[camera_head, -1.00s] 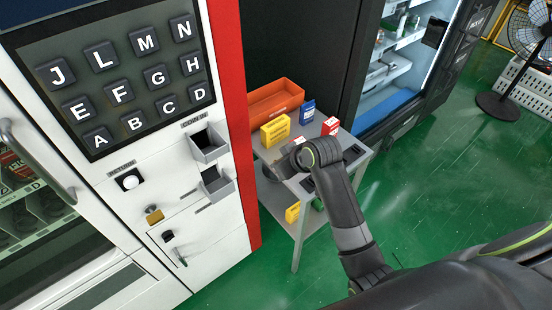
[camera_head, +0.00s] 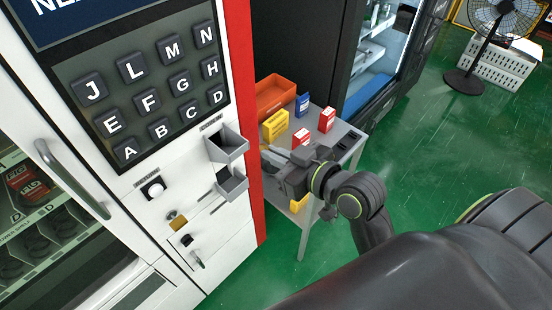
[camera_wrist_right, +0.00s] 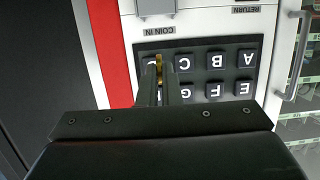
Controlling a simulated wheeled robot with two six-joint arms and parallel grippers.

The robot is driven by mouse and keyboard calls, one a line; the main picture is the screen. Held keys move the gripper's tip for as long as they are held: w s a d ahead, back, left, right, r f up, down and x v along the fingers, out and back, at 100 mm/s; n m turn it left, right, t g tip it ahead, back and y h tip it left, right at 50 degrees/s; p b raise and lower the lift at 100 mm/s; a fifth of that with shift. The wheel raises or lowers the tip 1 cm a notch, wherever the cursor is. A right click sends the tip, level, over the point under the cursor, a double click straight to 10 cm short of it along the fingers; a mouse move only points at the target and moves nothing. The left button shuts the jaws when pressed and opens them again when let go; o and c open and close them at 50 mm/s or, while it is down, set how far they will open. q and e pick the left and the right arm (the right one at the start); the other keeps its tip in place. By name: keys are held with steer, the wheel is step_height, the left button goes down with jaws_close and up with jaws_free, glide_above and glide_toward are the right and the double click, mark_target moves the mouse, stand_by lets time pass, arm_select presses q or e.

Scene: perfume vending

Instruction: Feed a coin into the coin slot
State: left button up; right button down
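The white and red vending machine (camera_head: 237,40) stands at the left in the head view. Its upper grey coin tray (camera_head: 226,146) is under the "COIN IN" label (camera_head: 211,122); the label also shows upside down in the wrist view (camera_wrist_right: 180,30). The slot itself is not clearly seen. My right gripper (camera_head: 266,158) is just right of the tray, apart from it in the picture. In the wrist view its fingers (camera_wrist_right: 160,72) are shut on a gold coin (camera_wrist_right: 158,63), seen edge-on in front of the keypad. My left gripper is not in view.
The lettered keypad (camera_head: 120,90) is above the tray; a second grey tray (camera_head: 232,184) is below it. A grey table (camera_head: 345,140) behind my right arm holds an orange bin (camera_head: 275,93) and several small boxes. Green floor is open at the right.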

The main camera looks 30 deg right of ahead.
steer(key=b+x, duration=0.4)
steer(key=shift+w+f, duration=0.1)
steer(key=shift+f, duration=0.3)
steer(key=b, duration=0.3)
glide_above(238, 153)
steer(key=s+d, duration=0.1)
steer(key=s, duration=0.1)
steer(key=f, duration=0.2)
steer(key=shift+w+a+f+b, duration=0.2)
steer(key=shift+w+f+b, duration=0.25)
steer(key=shift+w, duration=0.25)
steer(key=shift+w+a+f+b, duration=0.2)
steer(key=shift+w+f+b, duration=0.15)
steer(key=shift+w+f, duration=0.3)
steer(key=c, duration=1.5)
jaws_free()
steer(key=shift+c, duration=0.2)
